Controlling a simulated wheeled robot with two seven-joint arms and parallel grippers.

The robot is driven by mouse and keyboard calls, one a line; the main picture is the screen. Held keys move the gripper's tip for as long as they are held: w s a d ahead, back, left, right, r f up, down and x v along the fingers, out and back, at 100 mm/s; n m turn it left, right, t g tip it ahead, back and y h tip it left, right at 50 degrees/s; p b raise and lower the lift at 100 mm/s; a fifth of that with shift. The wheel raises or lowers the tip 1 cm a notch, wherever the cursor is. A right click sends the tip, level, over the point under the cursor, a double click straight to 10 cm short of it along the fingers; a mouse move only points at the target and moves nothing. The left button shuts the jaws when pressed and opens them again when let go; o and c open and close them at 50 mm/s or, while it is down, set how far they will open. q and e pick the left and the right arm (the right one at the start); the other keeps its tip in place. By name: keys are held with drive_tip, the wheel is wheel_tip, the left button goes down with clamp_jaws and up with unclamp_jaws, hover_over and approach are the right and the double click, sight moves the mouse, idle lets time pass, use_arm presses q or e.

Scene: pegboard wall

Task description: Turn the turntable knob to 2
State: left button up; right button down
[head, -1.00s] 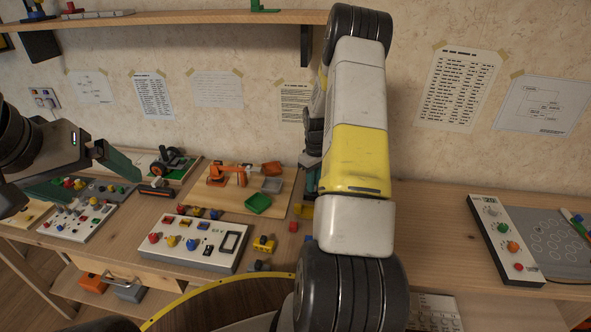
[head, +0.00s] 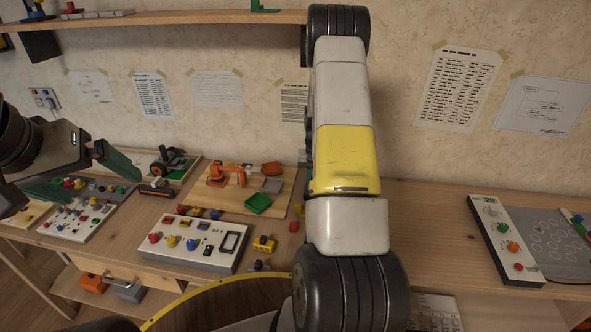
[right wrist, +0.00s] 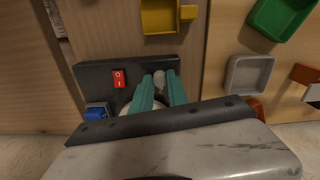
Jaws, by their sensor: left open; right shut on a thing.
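The turntable unit, a black panel (right wrist: 100,75), shows in the right wrist view with a red rocker switch (right wrist: 119,79) and a blue part (right wrist: 96,111) at its left. My right gripper (right wrist: 159,88) is over this panel, its two teal fingers shut on a small grey knob (right wrist: 159,77). The fingers hide most of the knob, so its pointer and the number 2 cannot be read. A pale round edge shows beside the fingers. My own right arm hides this spot in the head view. My left gripper (head: 106,184) is open and empty above the left panels.
A yellow bin (right wrist: 160,16), a grey bin (right wrist: 248,75) and a green bin (head: 257,203) are near the panel. A white control panel (head: 195,244) stands front left. Another knob panel (head: 505,240) is at right. Bare bench lies between my right arm and that panel.

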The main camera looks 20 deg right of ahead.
idle(0.3)
drive_tip(key=c, duration=1.3)
unclamp_jaws()
wheel_tip(320, 180, up, 8)
drive_tip(key=shift+f, duration=0.15)
